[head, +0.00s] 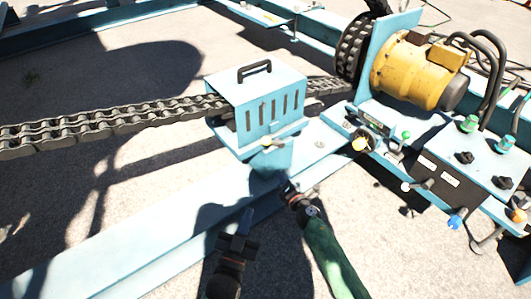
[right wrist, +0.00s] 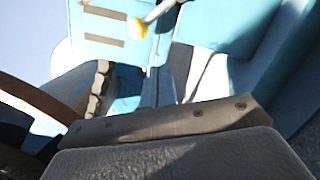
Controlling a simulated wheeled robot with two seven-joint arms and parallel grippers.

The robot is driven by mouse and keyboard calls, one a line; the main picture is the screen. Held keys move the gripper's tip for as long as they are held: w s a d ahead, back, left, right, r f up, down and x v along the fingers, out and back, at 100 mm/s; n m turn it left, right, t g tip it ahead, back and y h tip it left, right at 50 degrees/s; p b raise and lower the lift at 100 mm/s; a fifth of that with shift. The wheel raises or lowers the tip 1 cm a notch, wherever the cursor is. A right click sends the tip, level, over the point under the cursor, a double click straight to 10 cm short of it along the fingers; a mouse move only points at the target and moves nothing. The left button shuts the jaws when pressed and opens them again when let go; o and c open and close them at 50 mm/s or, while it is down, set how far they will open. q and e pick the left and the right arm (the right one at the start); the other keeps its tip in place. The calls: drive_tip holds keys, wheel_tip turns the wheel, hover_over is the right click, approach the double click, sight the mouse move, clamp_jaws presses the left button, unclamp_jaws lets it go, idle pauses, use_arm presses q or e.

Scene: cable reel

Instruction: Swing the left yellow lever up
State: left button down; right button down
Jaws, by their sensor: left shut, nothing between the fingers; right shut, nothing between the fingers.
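The left yellow lever (head: 272,143) sits low on the front of the blue chain guard box, its yellow knob at the left end and its light arm running right, about level. In the right wrist view, the yellow knob (right wrist: 137,28) is at the top with its metal arm rising right. My right gripper (head: 287,188) is shut and empty, below and slightly right of the lever, apart from it. My left gripper (head: 245,220) is shut and empty, lower and further left, above the blue beam. Dark gripper parts fill the bottom of the right wrist view; fingertips are unclear there.
The blue guard box (head: 255,95) has a black handle on top. A heavy chain (head: 110,122) passes through it to a sprocket beside a yellow motor (head: 410,72). A blue beam (head: 130,262) crosses below.

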sight(272, 142)
use_arm(q)
drive_tip(key=n, duration=0.3)
use_arm(e)
drive_tip(key=a+n+y, duration=0.1)
drive_tip(key=n, duration=0.1)
drive_tip(key=s+a+n+g, duration=0.1)
drive_tip(key=n, duration=0.1)
drive_tip(key=shift+s+r+y, duration=0.1)
drive_tip(key=shift+y, duration=0.3)
drive_tip(key=shift+a, duration=0.1)
